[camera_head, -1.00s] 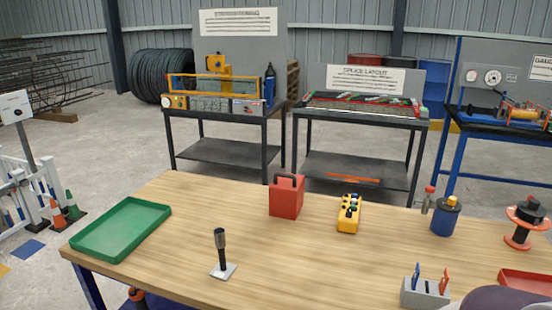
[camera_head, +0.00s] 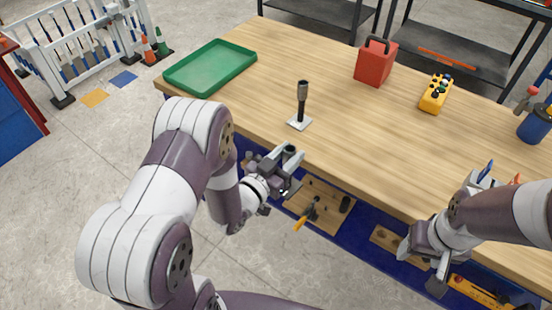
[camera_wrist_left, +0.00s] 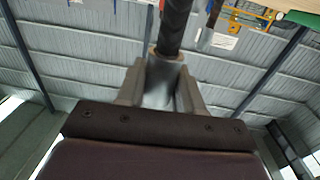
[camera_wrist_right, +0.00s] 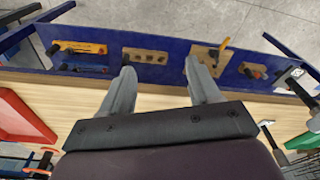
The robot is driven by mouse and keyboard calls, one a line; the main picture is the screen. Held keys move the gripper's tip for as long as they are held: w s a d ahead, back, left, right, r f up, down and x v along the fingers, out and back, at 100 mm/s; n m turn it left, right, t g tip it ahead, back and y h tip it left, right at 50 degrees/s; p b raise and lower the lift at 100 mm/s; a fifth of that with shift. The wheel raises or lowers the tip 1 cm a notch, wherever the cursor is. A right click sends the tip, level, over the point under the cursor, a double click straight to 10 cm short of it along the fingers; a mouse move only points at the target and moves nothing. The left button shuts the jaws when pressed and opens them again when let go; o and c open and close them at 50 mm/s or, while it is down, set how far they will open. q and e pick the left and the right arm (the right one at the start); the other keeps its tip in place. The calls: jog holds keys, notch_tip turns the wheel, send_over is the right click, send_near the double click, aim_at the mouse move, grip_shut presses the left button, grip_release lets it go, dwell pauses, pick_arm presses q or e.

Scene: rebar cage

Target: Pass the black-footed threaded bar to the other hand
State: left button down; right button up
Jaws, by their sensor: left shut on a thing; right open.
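My left gripper (camera_head: 283,168) is shut on a dark bar, held in front of the table's front edge. In the left wrist view the dark bar (camera_wrist_left: 174,28) rises from between the left fingers (camera_wrist_left: 162,82). In the head view only a short dark round end (camera_head: 289,150) shows clearly above the jaws; thread and foot cannot be made out. My right gripper (camera_head: 424,266) is open and empty by the table's front edge at the right, well apart from the bar. In the right wrist view its two fingers (camera_wrist_right: 160,78) stand apart with nothing between them.
Tool boards (camera_head: 322,205) hang on the blue front panel below the edge. The table middle is clear.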

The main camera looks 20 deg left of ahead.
jog(key=shift+c, duration=0.6)
jog(key=shift+a, duration=0.2)
jog(key=shift+c, duration=0.5)
jog(key=s+a+r+m+t+y, duration=0.2)
jog(key=a+m+t+y, duration=0.5)
jog(key=a, duration=1.4)
jog(key=w+d+r+m+t+h, duration=0.1)
jog(key=w+r+m+t+h, duration=0.2)
jog(key=m, duration=1)
jog(key=w+d+r+m+t, duration=0.1)
jog(key=w+r+m+t, duration=0.2)
jog(key=m, duration=1)
pick_arm(q)
jog(key=s+d+r+m+g+h, duration=0.3)
jog(key=d+r+m+g+h, duration=0.3)
jog(key=r, duration=0.8)
jog(key=d+m+h, duration=0.1)
jog(key=d+h, duration=0.1)
jog(key=d, duration=0.1)
jog(key=shift+s+d+r+g, duration=0.2)
jog(key=shift+d+r+g, duration=0.05)
jog(key=shift+d+g, duration=0.15)
pick_arm(e)
jog(key=w+a+f, duration=0.1)
jog(key=w+f, duration=0.1)
jog(key=w, duration=0.3)
jog(key=w+a+f+g, duration=0.1)
jog(key=w+a+f, duration=0.1)
jog(key=w, duration=0.4)
jog(key=shift+g, duration=0.3)
